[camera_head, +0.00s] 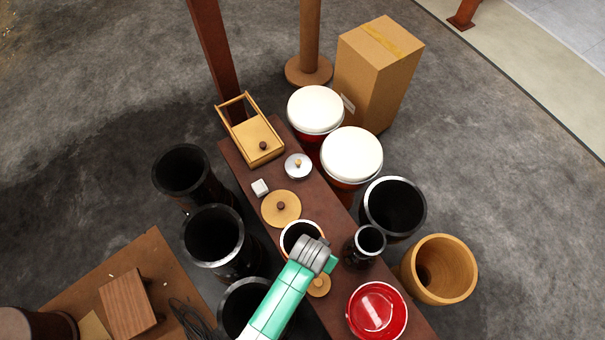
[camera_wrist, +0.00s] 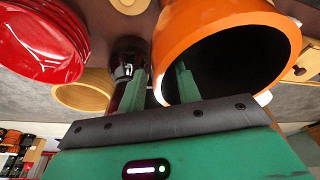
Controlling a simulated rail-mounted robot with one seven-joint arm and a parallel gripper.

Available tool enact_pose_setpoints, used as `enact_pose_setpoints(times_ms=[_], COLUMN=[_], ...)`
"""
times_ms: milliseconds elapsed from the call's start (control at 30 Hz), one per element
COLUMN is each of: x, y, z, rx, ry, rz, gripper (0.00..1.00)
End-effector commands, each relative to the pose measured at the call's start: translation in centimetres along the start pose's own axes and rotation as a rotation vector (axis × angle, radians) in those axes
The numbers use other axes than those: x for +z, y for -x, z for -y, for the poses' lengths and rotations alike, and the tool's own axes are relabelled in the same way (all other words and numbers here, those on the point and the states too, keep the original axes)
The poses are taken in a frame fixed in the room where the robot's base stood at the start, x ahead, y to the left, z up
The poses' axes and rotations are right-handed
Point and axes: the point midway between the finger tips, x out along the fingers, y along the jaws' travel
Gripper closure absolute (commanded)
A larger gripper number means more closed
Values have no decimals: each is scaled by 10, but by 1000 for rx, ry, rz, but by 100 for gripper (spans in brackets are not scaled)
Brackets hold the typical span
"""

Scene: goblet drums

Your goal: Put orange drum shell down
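The orange drum shell (camera_wrist: 185,25) fills the upper right of the wrist view, its dark open mouth facing my gripper. It also shows in the head view as an open round shell with a pale rim (camera_head: 290,228), over the long brown table, partly covered by my arm. My gripper (camera_wrist: 164,72) has one finger outside the shell and the other inside its mouth, with the wall between them. It appears shut on that wall. I cannot tell whether the shell's base touches the table.
On the table (camera_head: 345,300) are a red bowl-like stack (camera_head: 377,311), a small dark goblet drum (camera_head: 364,246), a wooden disc (camera_head: 281,208) and a small round lid (camera_head: 318,285). Black shells (camera_head: 212,236) stand left. A tan shell (camera_head: 441,268) and white-topped drums (camera_head: 351,155) stand right.

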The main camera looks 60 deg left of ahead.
Motion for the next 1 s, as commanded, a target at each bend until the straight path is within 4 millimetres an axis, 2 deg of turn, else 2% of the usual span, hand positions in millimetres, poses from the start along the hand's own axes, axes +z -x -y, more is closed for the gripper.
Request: enact_pose_setpoints(times_ms=[33, 100, 333, 500, 1000], x=[0, 0, 0, 0, 0], y=[-9, -13, -13, -13, -13], z=[0, 0, 0, 0, 0], rx=[0, 0, -1, -1, -1], ry=[0, 0, 0, 0, 0], rz=[-1, -1, -1, -1, -2], gripper=[67, 67, 69, 100, 100])
